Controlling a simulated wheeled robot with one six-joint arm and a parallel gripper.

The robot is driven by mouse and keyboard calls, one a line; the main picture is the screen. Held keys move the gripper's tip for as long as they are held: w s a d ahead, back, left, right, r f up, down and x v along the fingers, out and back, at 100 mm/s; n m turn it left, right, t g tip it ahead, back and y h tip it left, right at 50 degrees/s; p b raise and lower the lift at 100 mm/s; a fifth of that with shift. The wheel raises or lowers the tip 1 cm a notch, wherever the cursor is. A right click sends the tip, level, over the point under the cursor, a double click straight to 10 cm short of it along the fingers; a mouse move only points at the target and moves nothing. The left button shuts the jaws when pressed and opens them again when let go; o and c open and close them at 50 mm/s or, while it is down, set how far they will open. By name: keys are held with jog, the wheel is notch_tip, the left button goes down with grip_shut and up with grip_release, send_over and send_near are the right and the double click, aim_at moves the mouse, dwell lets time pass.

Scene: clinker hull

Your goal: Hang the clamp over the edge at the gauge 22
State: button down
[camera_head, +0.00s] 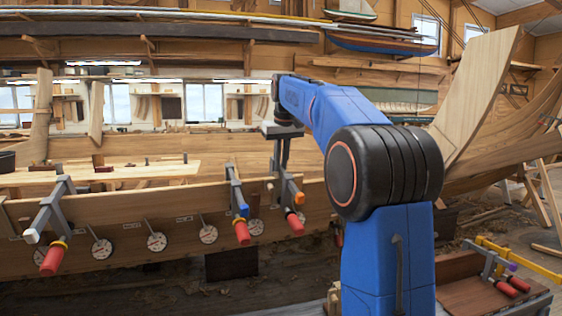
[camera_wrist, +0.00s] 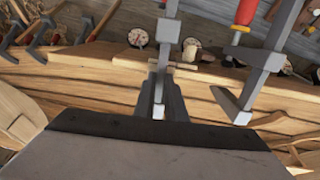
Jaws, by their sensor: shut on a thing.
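My gripper (camera_head: 281,150) is shut on a grey clamp (camera_head: 286,187) with an orange part and a red handle. The held clamp hangs upright at the top edge of the hull plank (camera_head: 130,212), right of the middle. I cannot tell whether it touches the plank. In the wrist view my gripper (camera_wrist: 160,92) grips the clamp's grey bar (camera_wrist: 168,32), with the plank edge beyond. Round white gauges (camera_head: 208,234) line the plank's face; their numbers are too small to read, so I cannot pick out gauge 22.
A clamp with a blue part (camera_head: 236,195) hangs on the plank just left of the held one. A white-tipped clamp (camera_head: 52,215) hangs at the far left. More red-handled clamps (camera_head: 497,272) lie on a wooden stand at the lower right.

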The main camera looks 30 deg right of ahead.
jog(key=shift+f, duration=0.2)
dwell(0.9)
jog(key=shift+s+f, duration=0.1)
jog(key=shift+s, duration=0.05)
dwell(0.3)
jog(key=c, duration=1.7)
grip_release()
jog(key=v, duration=1.7)
jog(key=shift+s, duration=0.15)
jog(key=shift+a, duration=0.1)
